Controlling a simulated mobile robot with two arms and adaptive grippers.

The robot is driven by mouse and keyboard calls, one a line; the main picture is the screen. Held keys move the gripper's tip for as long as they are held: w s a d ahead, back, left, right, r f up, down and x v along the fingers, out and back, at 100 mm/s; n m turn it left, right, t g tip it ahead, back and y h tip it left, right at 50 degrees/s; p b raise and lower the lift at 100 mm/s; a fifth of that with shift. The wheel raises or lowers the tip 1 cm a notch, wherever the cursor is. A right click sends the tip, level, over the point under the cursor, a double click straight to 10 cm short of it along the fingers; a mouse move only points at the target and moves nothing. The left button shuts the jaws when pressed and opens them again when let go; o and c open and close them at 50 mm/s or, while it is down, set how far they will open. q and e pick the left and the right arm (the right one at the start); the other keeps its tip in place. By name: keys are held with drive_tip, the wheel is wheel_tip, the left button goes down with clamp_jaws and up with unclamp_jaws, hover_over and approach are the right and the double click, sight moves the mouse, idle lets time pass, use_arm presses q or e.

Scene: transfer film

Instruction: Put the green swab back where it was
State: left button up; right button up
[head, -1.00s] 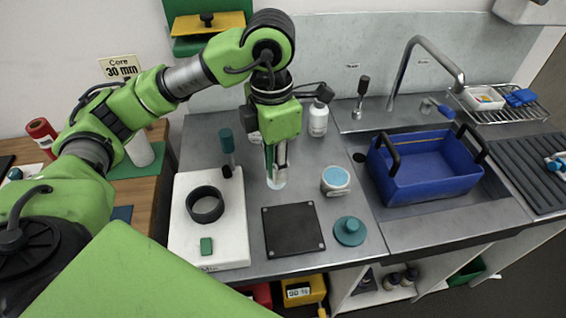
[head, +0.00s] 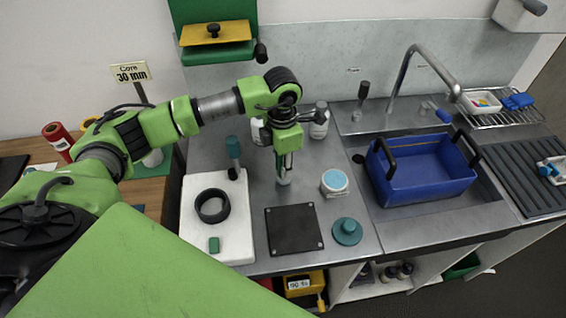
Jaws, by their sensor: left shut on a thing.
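My left gripper (head: 285,166) is shut on a slim green item, which seems to be the green swab (head: 279,160), and points down over the grey counter. The fingers hide most of it. A pale, clear-looking end or small vessel (head: 284,181) shows just below the fingers; I cannot tell whether it belongs to the held item. A teal-topped upright tool (head: 233,147) stands left of the gripper, by the white board (head: 230,245). My right gripper is not in view.
A black square plate (head: 294,228), a jar with a light blue top (head: 335,183) and a teal knobbed lid (head: 347,231) are near the gripper. A blue tub (head: 425,170) sits in the sink at right.

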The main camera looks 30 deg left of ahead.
use_arm(q)
drive_tip(key=shift+f, duration=0.2)
drive_tip(key=o, duration=1)
drive_tip(key=shift+r, duration=0.25)
drive_tip(key=shift+w+r, duration=0.1)
drive_tip(key=shift+r, duration=0.1)
wheel_tip(320, 180, up, 11)
drive_tip(key=b, duration=0.4)
drive_tip(key=shift+f, duration=0.15)
drive_tip(key=shift+r, duration=0.45)
